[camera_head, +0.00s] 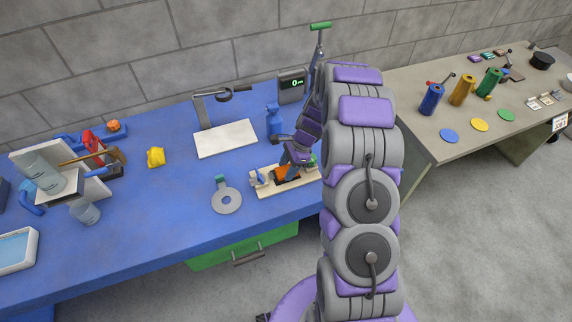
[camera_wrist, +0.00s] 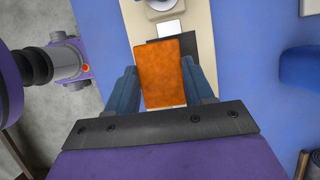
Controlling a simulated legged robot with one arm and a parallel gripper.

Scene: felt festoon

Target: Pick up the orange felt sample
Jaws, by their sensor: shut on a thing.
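The orange felt sample (camera_wrist: 163,72) is a flat rectangular piece between the two blue fingers of my gripper (camera_wrist: 163,88) in the wrist view. My gripper is shut on it, with a finger at each side edge. Beneath it is a cream board with a dark pad (camera_wrist: 202,47). In the head view the sample (camera_head: 281,174) shows as a small orange patch under my gripper (camera_head: 290,172), mostly hidden by my arm. I cannot tell whether the sample is touching the pad or just above it.
The cream board (camera_head: 262,191) lies near the front edge of the blue table (camera_head: 160,206).

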